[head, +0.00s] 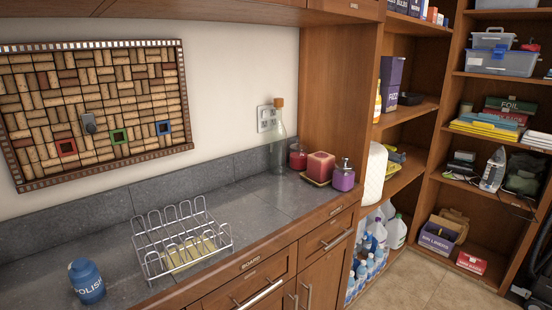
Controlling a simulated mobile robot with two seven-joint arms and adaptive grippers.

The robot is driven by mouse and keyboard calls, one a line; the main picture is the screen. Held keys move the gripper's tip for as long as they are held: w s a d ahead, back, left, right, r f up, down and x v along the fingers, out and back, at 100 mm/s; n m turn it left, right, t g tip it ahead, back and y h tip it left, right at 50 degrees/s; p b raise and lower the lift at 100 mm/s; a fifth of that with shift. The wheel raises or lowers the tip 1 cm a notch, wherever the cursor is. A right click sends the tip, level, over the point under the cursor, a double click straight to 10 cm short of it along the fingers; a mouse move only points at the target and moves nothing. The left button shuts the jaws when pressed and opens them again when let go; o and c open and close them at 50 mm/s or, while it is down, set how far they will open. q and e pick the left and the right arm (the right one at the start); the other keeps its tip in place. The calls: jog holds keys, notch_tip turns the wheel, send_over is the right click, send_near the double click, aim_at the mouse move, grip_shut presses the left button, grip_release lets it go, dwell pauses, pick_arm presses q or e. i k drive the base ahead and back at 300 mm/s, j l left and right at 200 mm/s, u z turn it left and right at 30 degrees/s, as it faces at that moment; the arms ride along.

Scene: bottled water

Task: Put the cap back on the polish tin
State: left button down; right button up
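A blue polish tin (88,284) with white "POLISH" lettering stands upright on the grey counter at the lower left of the head view. Its top is a narrower blue part; I cannot tell whether this is a cap or the tin's own neck. I make out no separate loose cap on the counter. Neither of my grippers shows in this view.
A wire rack (181,240) stands on the counter right of the tin, with something yellowish under it. A clear corked bottle (278,145), red candles (320,166) and a purple jar (344,177) stand farther right. Counter (125,262) between tin and rack is bare.

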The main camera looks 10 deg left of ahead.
aim_at(85, 277)
jog(key=u, duration=1.6)
